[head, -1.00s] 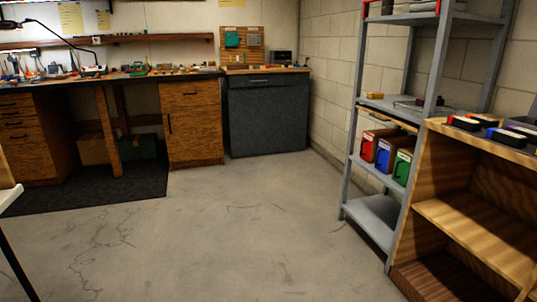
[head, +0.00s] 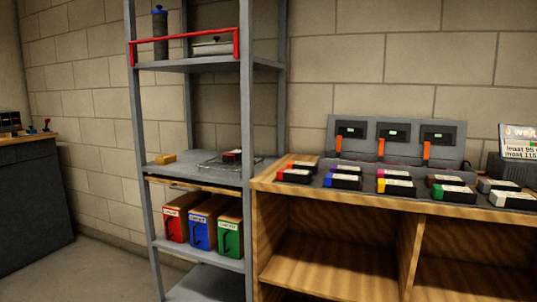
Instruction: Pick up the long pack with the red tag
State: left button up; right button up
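Several dark packs with white labels and coloured ends lie in two rows on the wooden bench top at the right of the head view. The pack at the front left (head: 295,176) has a red end. Just behind it is a pack with an orange-red end (head: 302,165). A small dark pack with some red (head: 232,156) lies on a wire rack on the grey shelf. I cannot tell from here which packs are long. Neither of my grippers is in view.
The grey shelf unit (head: 160,210) stands left of the wooden bench (head: 330,247). It holds red, blue and green boxes (head: 202,223) and a red-barred upper shelf. A charger panel (head: 397,141) stands behind the packs. Floor (head: 90,270) shows clear at lower left.

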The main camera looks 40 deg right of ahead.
aim_at(235, 156)
jog(key=i+j+z, duration=0.15)
jog(key=z, duration=0.3)
jog(key=i+j+z, duration=0.25)
jog(key=z, duration=0.2)
jog(key=i+j+z, duration=0.2)
jog(key=z, duration=0.3)
